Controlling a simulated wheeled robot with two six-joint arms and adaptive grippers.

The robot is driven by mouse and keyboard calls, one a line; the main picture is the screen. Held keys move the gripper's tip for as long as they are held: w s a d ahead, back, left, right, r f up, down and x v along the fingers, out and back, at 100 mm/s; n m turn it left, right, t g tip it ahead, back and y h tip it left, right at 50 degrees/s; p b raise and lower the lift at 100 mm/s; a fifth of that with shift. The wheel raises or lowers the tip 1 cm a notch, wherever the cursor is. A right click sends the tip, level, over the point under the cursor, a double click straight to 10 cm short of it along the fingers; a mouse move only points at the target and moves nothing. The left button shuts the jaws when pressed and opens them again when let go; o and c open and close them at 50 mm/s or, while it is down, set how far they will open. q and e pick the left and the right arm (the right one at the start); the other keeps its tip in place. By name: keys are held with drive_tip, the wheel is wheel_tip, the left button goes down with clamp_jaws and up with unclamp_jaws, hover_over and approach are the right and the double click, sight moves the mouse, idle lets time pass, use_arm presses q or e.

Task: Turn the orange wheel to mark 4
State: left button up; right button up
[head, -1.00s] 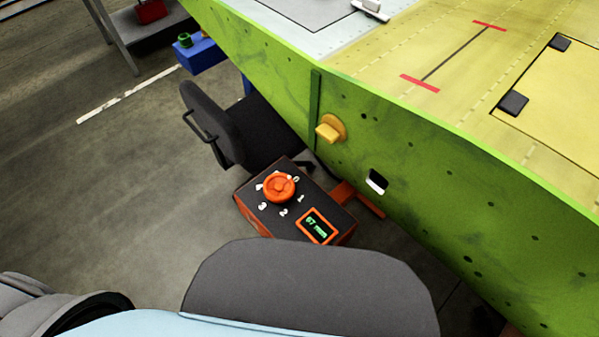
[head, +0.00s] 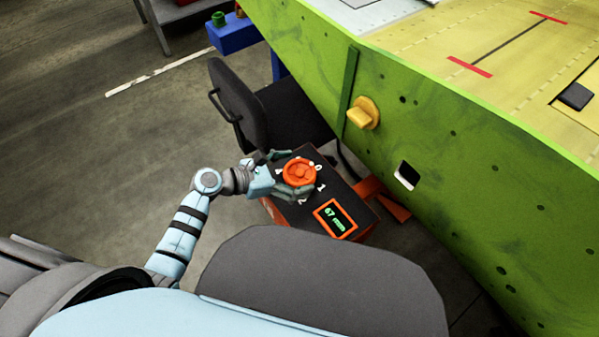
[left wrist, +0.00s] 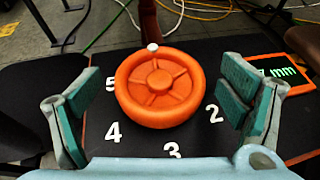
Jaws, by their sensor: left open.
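The orange wheel (head: 299,172) sits on top of a dark control box (head: 347,198) with orange sides. In the left wrist view the wheel (left wrist: 158,88) has white numerals 5, 4, 3 and 2 around it. A small white piece (left wrist: 153,48) shows at its far rim; whether it belongs to the wheel I cannot tell. My left gripper (head: 290,172) is open, its teal-padded fingers on either side of the wheel. In the left wrist view both fingers look apart from the rim. My right gripper is not in view.
A green display (head: 336,218) on the box reads 67 mm. The big green jig panel (head: 450,170) with a yellow knob (head: 363,113) stands to the right. A black chair (head: 285,112) stands behind the box. Cables (left wrist: 200,12) lie on the floor beyond it.

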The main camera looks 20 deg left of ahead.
use_arm(q)
drive_tip(key=shift+x, duration=0.85)
drive_tip(key=c, duration=1)
drive_tip(key=shift+a, duration=0.15)
drive_tip(key=shift+c, duration=0.8)
drive_tip(key=shift+m+h, duration=0.3)
